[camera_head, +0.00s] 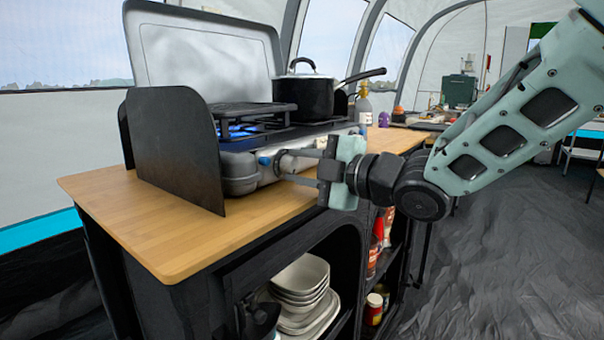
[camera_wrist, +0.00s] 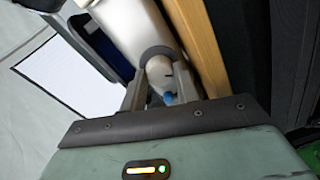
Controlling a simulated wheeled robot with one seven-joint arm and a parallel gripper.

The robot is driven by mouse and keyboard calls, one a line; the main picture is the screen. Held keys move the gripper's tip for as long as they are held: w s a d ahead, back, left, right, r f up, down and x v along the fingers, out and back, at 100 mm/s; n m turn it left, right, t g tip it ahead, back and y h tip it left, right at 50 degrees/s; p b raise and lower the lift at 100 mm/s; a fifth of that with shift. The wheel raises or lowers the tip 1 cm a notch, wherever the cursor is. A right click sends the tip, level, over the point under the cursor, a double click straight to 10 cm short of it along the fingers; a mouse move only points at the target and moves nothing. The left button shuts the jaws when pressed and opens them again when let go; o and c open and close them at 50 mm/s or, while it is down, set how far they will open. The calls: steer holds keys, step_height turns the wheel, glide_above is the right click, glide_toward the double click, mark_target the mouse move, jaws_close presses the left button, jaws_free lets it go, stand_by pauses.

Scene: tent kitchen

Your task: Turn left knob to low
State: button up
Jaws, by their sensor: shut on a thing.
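The camping stove (camera_head: 240,172) stands on the wooden counter with its lid raised. A blue flame (camera_head: 236,131) burns under its left grate. The left knob (camera_head: 287,162) is on the stove's front, and a blue part (camera_head: 265,161) shows beside it. My gripper (camera_head: 284,167) reaches in from the right, with its fingers around the left knob and shut on it. In the wrist view the knob (camera_wrist: 158,70) sits between the two fingers, with a small blue piece near it. The knob's exact setting cannot be read.
A black pot (camera_head: 305,97) with a lid sits on the right burner, its handle pointing right. A dark side panel (camera_head: 178,145) stands at the stove's left. The wooden counter (camera_head: 150,225) is clear at front left. Stacked dishes (camera_head: 300,275) fill the shelf below.

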steer(key=shift+f, duration=0.1)
stand_by(0.3)
steer(key=o, duration=1)
steer(key=shift+c, duration=0.2)
